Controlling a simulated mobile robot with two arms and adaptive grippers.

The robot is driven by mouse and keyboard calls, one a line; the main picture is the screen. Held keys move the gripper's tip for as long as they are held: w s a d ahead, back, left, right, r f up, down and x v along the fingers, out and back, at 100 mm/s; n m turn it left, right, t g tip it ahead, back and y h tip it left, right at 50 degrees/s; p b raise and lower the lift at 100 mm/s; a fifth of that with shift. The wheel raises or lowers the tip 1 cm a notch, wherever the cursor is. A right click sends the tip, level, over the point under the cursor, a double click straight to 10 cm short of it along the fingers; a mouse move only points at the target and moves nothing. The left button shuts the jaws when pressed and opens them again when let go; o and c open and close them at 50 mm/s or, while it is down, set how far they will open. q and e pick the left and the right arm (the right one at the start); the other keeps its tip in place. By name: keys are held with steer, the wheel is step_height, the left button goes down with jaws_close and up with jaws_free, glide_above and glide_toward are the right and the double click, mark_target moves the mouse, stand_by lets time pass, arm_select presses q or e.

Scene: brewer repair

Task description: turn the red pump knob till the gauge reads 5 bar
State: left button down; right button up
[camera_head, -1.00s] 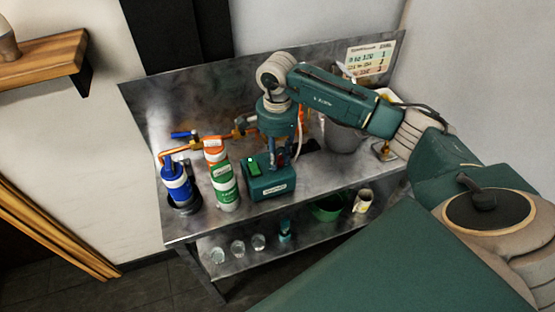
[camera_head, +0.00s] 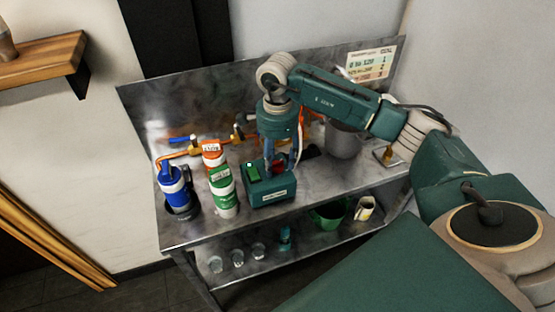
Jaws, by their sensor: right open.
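The green pump box (camera_head: 271,193) stands on the metal bench, with a bright green switch (camera_head: 251,172) on its top left. The red pump knob (camera_head: 279,165) shows partly at the top of the box, behind and between the fingers. My right gripper (camera_head: 281,162) points down over the box. It is open with its fingers around or just above the knob; I cannot tell whether they touch it. I cannot make out the gauge or its reading. My left gripper is not in view.
Left of the box stand a green-and-white bottle (camera_head: 222,193), an orange-topped bottle (camera_head: 211,151) and a blue canister (camera_head: 173,184). A copper pipe (camera_head: 190,152) runs behind them. A grey pot (camera_head: 343,141) is right. Glasses stand on the lower shelf (camera_head: 270,260).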

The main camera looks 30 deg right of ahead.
mark_target(278, 162)
step_height(278, 162, up, 12)
stand_by(0.5)
stand_by(0.4)
